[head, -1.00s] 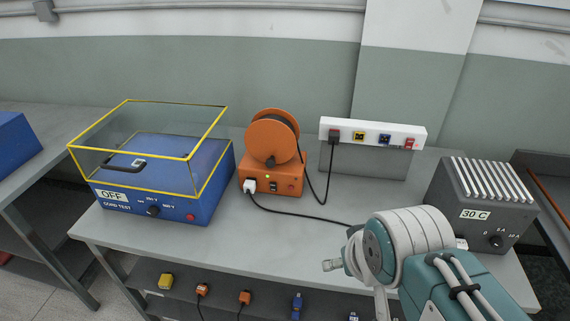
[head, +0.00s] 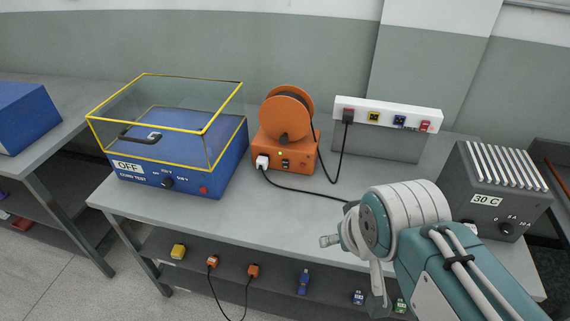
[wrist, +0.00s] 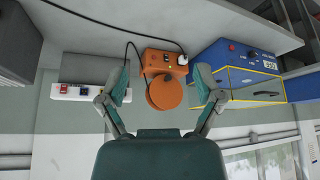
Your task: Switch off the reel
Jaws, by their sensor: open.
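The orange reel (head: 287,112) stands on its orange base box (head: 300,160) at the back of the bench, left of centre in the head view. The base's front carries a white plug (head: 262,162) and a small dark switch (head: 285,163); whether the switch is on is too small to tell. In the wrist view, which is upside down, the reel (wrist: 165,95) shows between the spread fingers. My gripper (wrist: 161,75) is open and empty, apart from the reel. In the head view it is partly hidden by my wrist, to the reel's right and nearer.
A blue cord tester (head: 170,180) marked OFF, under a yellow-edged clear cover, stands left. A white socket strip (head: 388,112) with a black plug (head: 348,116) is behind. A grey 30 C box (head: 490,190) stands right. Black cords cross the bench.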

